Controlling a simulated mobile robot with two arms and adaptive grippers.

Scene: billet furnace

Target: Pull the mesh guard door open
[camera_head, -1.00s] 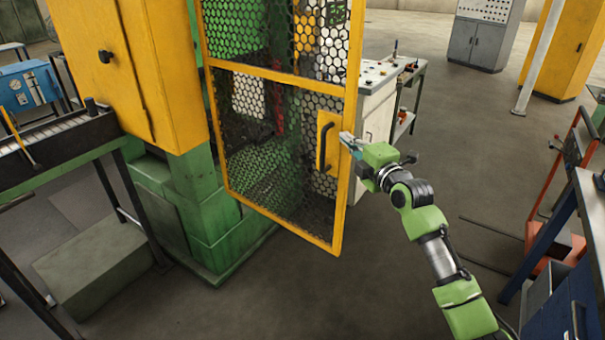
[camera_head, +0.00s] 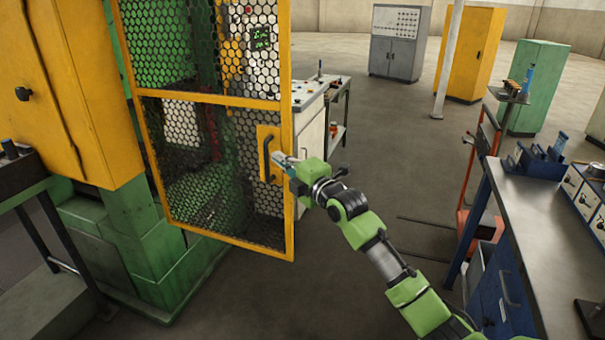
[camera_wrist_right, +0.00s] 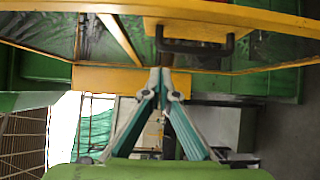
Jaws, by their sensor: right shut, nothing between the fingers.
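The mesh guard door (camera_head: 215,101) has a yellow frame and black mesh panels. It hangs at the front of the green and yellow machine, its free edge on the right, angled out from the machine. A black bar handle (camera_head: 266,158) sits on a yellow plate near that edge; it also shows in the wrist view (camera_wrist_right: 195,48). My right gripper (camera_head: 279,158) is beside the handle, at the door's right frame bar. Its fingertips are together and empty (camera_wrist_right: 160,72), close to one end of the handle. I cannot tell whether they touch it. My left gripper is out of view.
A white control cabinet (camera_head: 309,130) stands behind the door's free edge. A workbench (camera_head: 540,230) with blue drawers is at the right, with an orange-red trolley (camera_head: 480,200) beside it. The floor (camera_head: 400,190) between door and bench is mostly clear.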

